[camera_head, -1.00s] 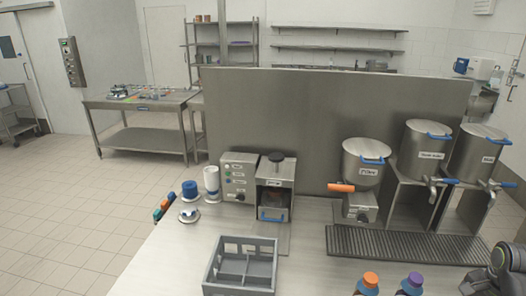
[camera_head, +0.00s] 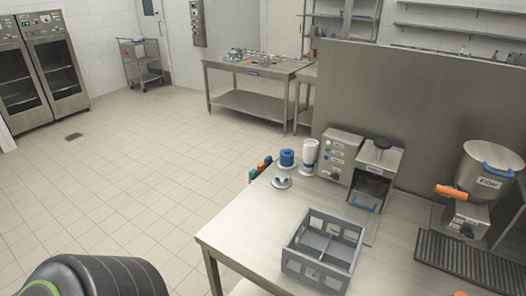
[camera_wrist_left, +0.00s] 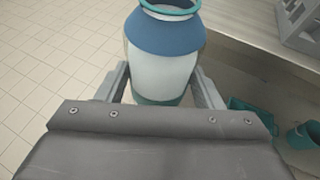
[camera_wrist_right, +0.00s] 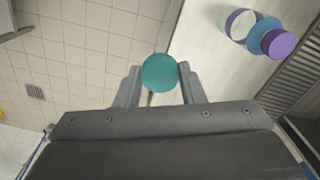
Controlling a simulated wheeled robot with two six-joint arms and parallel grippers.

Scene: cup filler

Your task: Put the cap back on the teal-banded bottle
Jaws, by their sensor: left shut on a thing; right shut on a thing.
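The bottle (camera_wrist_left: 165,65) has a white body, a blue shoulder and a teal ring at its open, uncapped mouth. My left gripper (camera_wrist_left: 161,88) is shut on its body in the left wrist view. The round teal cap (camera_wrist_right: 159,72) shows in the right wrist view. My right gripper (camera_wrist_right: 158,88) is shut on this cap, with a finger on each side. Neither gripper shows in the head view, so the distance between cap and bottle mouth cannot be told.
The steel counter (camera_head: 245,222) carries a grey divided crate (camera_head: 322,232), a control box, a small machine and a filler (camera_head: 487,180). A purple-capped bottle (camera_wrist_right: 278,42) and a purple-rimmed container (camera_wrist_right: 241,24) stand on the counter. Open tiled floor (camera_head: 130,170) lies left of it.

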